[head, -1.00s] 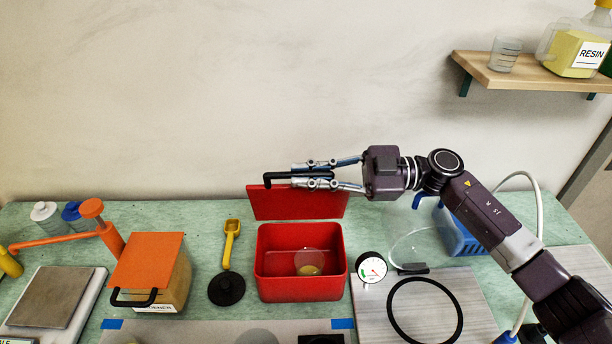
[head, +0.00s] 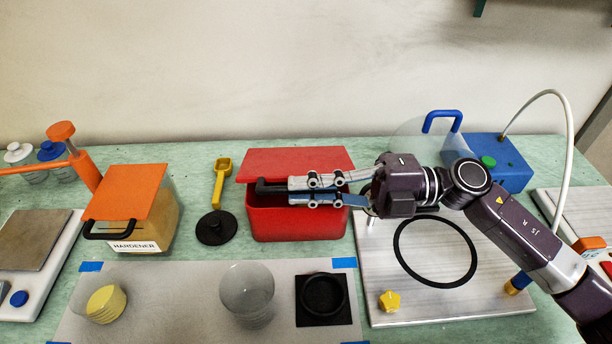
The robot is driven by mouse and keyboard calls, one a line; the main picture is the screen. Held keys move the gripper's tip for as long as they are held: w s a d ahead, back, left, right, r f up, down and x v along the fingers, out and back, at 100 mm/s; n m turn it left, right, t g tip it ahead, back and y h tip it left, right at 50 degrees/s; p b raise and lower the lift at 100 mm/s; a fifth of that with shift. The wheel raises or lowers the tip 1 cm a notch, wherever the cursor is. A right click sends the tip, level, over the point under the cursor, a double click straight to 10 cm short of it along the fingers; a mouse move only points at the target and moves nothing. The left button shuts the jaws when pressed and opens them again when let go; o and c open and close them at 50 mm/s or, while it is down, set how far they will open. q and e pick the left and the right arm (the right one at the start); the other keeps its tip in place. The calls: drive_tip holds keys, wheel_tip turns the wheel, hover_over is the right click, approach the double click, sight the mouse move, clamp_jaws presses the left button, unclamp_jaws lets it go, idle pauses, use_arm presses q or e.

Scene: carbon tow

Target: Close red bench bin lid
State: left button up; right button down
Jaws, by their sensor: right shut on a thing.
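The red bench bin (head: 296,224) stands on the green bench in the middle of the head view. Its red lid (head: 290,160) is tilted, partly lowered over the bin, with its front edge still above the rim. My right gripper (head: 290,190) reaches in from the right, in front of the lid, and is shut on the lid's black handle (head: 268,187). The fingers hide part of the handle and the bin's opening, so its contents do not show. My left gripper is not in view.
Left of the bin are a yellow scoop (head: 221,182), a black round lid (head: 216,228) and the hardener box (head: 140,215) with an orange lid. In front, a grey mat (head: 190,300) holds cups. Right is a metal plate (head: 470,285) with a black ring and a blue pump (head: 500,158).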

drive_tip(key=shift+s+f+b, duration=0.25)
drive_tip(key=shift+f+b, duration=0.15)
drive_tip(key=shift+f, duration=0.3)
drive_tip(key=shift+s+f+b, duration=0.2)
drive_tip(key=shift+f+b, duration=0.2)
drive_tip(key=shift+f, duration=0.3)
drive_tip(key=c, duration=2)
unclamp_jaws()
wheel_tip(320, 180, up, 10)
drive_tip(key=shift+c, duration=0.2)
